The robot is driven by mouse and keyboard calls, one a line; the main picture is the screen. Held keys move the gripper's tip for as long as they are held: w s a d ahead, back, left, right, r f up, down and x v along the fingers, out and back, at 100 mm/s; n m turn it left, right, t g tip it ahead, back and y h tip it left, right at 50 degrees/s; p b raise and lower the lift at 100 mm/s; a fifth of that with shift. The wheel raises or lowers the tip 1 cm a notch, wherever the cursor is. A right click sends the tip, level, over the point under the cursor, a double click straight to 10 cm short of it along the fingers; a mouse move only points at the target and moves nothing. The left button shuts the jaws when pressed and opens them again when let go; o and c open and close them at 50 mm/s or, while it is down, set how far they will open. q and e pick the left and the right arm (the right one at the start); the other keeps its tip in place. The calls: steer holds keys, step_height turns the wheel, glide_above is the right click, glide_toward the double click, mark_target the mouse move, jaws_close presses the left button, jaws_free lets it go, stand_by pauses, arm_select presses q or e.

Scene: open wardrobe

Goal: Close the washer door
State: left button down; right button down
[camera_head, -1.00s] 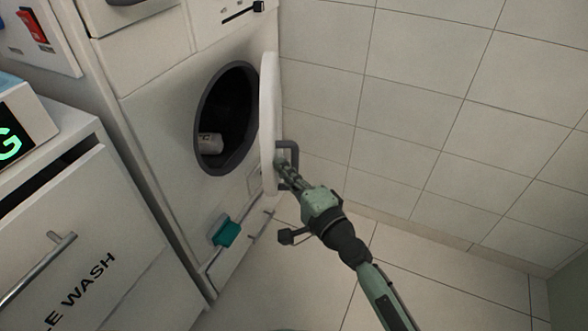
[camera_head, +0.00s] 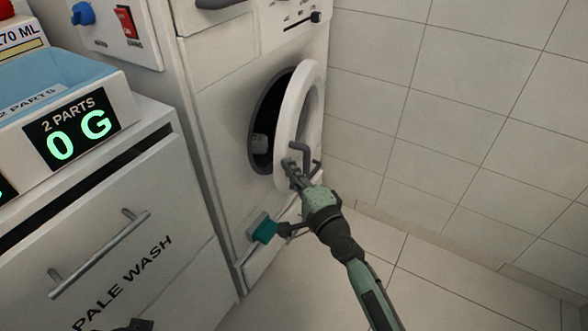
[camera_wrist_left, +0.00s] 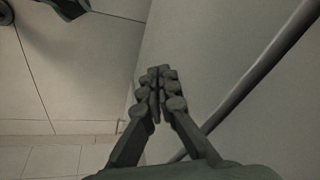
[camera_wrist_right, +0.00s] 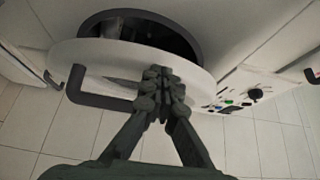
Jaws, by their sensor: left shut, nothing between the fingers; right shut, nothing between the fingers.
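The washer door (camera_head: 312,98) is a white round ring standing partly open on the front of the white washer (camera_head: 222,120). Its dark grey handle (camera_head: 304,150) sticks out from the outer face. The dark drum opening (camera_head: 264,115) shows behind it, with a pale item (camera_head: 260,143) inside. My right gripper (camera_head: 292,168) is shut and empty, its tips at the door's outer face beside the handle. In the right wrist view the shut fingers (camera_wrist_right: 159,76) overlap the door (camera_wrist_right: 215,75), with the handle (camera_wrist_right: 82,92) to their left. My left gripper (camera_wrist_left: 158,75) is shut and empty near a pale panel.
A cabinet (camera_head: 150,215) with a bar handle (camera_head: 98,252) stands at left, carrying a scale with a green display (camera_head: 75,128) and a blue tray (camera_head: 60,75). A teal object (camera_head: 263,231) sits low on the washer front. A tiled wall (camera_head: 430,110) bounds the right; the floor (camera_head: 400,260) is clear.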

arm_select(q)
steer(key=shift+r, duration=0.1)
